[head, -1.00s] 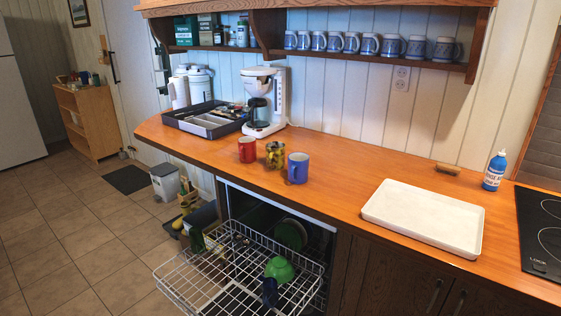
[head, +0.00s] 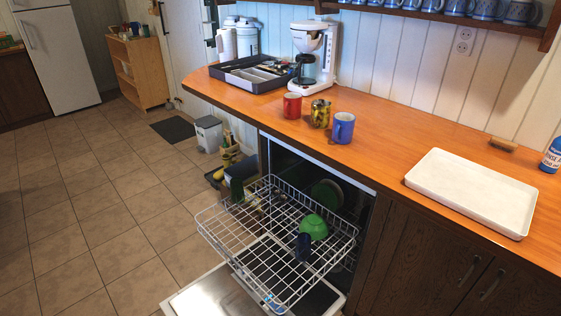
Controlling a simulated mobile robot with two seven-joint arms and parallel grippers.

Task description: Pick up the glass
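A dark blue, cup-like item (head: 303,247), perhaps the glass, stands in the pulled-out dishwasher rack (head: 209,234) in the head view. It is small and dark, so I cannot tell for sure that it is a glass. A green bowl (head: 314,226) lies just behind it in the rack. No other clear drinking glass shows. Neither of my grippers is in view.
The dishwasher door (head: 205,297) is folded down below the rack. On the orange counter (head: 385,137) stand a red mug (head: 292,105), a yellow patterned mug (head: 320,113), a blue mug (head: 342,128), a coffee maker (head: 314,60) and a white tray (head: 475,190). Tiled floor at left is clear.

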